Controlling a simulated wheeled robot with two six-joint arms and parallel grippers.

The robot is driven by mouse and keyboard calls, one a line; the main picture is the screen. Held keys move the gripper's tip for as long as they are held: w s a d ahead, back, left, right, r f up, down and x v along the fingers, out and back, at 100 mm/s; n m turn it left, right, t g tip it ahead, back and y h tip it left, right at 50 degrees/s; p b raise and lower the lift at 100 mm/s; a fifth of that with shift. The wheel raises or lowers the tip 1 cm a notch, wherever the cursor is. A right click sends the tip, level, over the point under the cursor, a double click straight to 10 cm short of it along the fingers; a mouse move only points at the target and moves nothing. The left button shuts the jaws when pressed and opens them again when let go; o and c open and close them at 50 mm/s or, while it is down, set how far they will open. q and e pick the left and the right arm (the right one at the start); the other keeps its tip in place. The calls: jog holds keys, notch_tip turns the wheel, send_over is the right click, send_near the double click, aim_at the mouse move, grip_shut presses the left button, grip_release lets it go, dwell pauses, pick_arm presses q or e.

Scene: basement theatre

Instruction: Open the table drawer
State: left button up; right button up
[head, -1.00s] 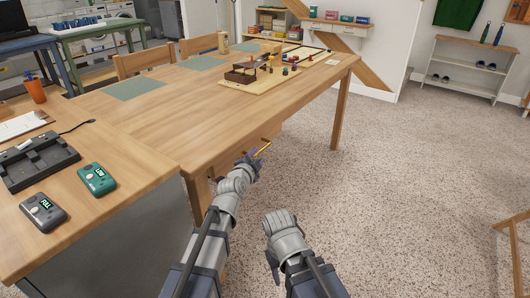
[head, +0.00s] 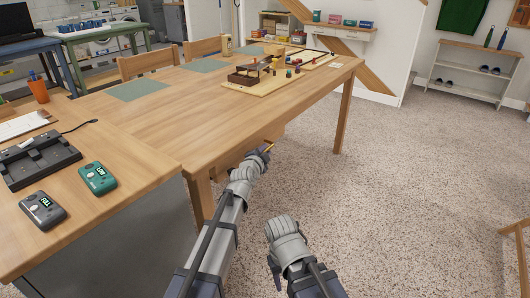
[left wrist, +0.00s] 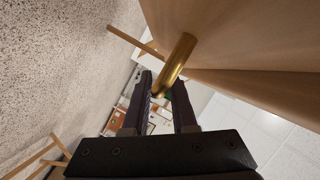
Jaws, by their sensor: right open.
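The wooden table (head: 215,112) has a brass drawer handle (head: 268,147) under its near long edge. The handle also shows large in the left wrist view (left wrist: 175,63), running down toward my fingertips. My left gripper (head: 262,156) is at the handle, and in the left wrist view its two dark fingers (left wrist: 163,88) stand apart with the handle's lower end at the gap between them. I cannot tell whether they touch it. The drawer front is mostly hidden under the tabletop, and no opening shows. My right gripper (head: 280,222) is low over the floor, away from the table.
A charging dock (head: 40,158) and two handheld devices, one green (head: 98,178) and one grey (head: 43,210), lie on the nearer left tabletop. A wooden board with small pieces (head: 262,86) is on the table. The carpet (head: 400,190) to the right is clear.

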pick_arm(q)
grip_shut()
dwell(1.0)
